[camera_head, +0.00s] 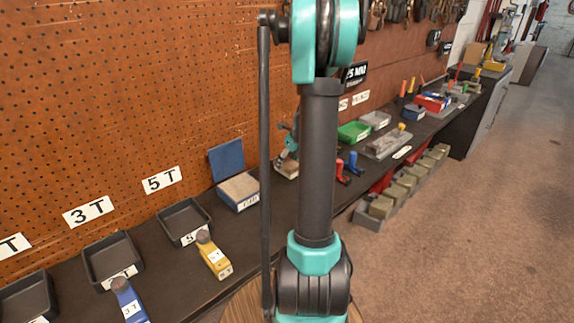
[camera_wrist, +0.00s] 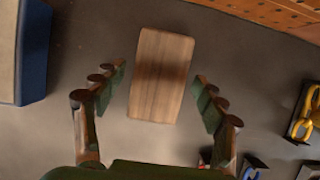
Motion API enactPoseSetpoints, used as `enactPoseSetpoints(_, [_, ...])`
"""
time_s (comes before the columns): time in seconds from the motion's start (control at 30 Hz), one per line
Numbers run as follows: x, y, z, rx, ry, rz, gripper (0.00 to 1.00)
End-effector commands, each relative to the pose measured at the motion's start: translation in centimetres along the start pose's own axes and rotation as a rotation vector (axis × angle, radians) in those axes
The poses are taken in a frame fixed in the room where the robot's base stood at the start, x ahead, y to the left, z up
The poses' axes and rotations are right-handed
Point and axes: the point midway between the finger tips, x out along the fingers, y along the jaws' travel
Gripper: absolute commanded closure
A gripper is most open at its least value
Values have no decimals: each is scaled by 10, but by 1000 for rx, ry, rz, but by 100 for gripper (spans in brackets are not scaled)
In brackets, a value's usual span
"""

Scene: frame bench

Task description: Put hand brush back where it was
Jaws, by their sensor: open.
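A plain wooden rectangular block, which looks like the back of the hand brush (camera_wrist: 161,76), lies on the dark bench top in the wrist view. No bristles show. My gripper (camera_wrist: 160,78) is open, with one dark green-padded finger on each side of the block. A gap shows between the block and each finger, so neither touches it. I cannot tell how far the fingertips are above the bench. In the head view my arm stands in front, and a small teal and dark part beside it, probably my gripper (camera_head: 289,143), is partly hidden.
A box with a blue lid (camera_head: 227,160) stands close left of the brush; its blue side also shows in the wrist view (camera_wrist: 34,55). The pegboard (camera_head: 150,90) rises behind. Red and blue handled tools (camera_head: 349,165) are to the right. Black trays (camera_head: 184,222) are further left.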

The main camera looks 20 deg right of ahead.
Motion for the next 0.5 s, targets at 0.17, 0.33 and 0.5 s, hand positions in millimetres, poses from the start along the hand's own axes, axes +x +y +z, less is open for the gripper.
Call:
enactPoseSetpoints(0.17, [-33, 0, 0, 2, 0, 0, 29])
enactPoseSetpoints(0.33, [-65, 0, -1, 2, -1, 0, 29])
enactPoseSetpoints(0.5, [-90, 0, 0, 2, -1, 0, 29])
